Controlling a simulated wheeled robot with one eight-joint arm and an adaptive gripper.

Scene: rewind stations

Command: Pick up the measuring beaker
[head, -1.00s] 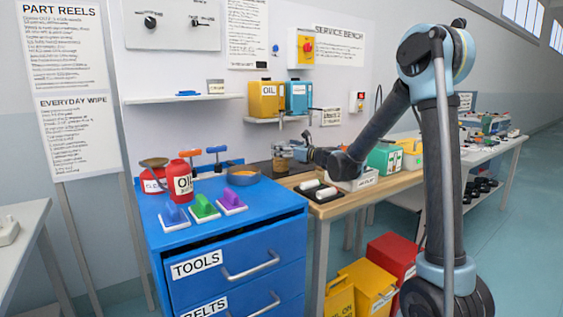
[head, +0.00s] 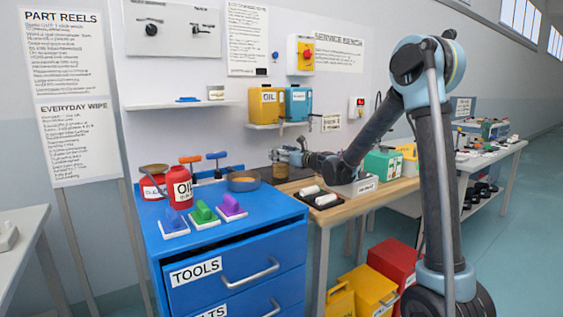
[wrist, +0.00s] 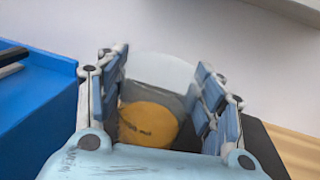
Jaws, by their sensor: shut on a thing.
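The measuring beaker shows in the wrist view (wrist: 160,72) as a clear-walled vessel with amber contents, between the two fingers of my gripper (wrist: 162,85). My gripper is shut on it, with a finger pad along each side.
A black tray with white rolls (head: 320,198) lies right of the beaker. A shelf with oil containers (head: 264,106) hangs above.

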